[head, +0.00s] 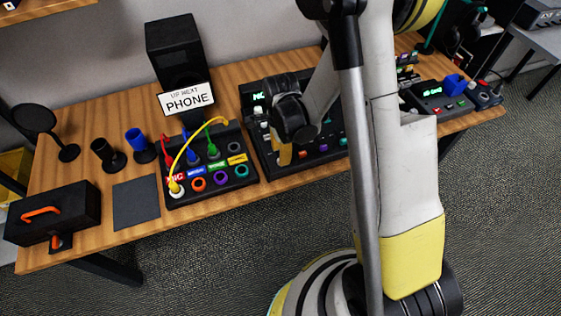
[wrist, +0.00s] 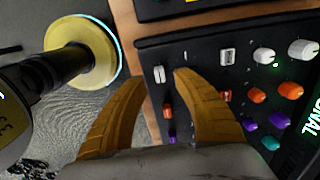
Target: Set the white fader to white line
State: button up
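The black mixer panel (wrist: 210,42) lies below my gripper. A white fader cap (wrist: 159,74) sits near the panel's edge in the wrist view. A short white line mark (wrist: 186,57) shows to the right of it, apart from the cap. My gripper (wrist: 158,78) is open, with one yellow finger on each side of the white cap in the picture. Whether either finger touches the cap cannot be told. In the head view my gripper (head: 285,155) is over the near left part of the mixer, and my wrist hides the white fader.
Orange (wrist: 167,112) and purple (wrist: 172,134) fader caps stand close below the white one. White knobs (wrist: 263,55) and a white button (wrist: 227,56) are farther right. A cable patch box (head: 214,180) stands left of the mixer. A phone sign (head: 187,99) stands behind.

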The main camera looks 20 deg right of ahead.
jog(key=shift+f+b, duration=0.45)
jog(key=shift+f, duration=1.3)
grip_shut()
jog(key=shift+w, duration=0.1)
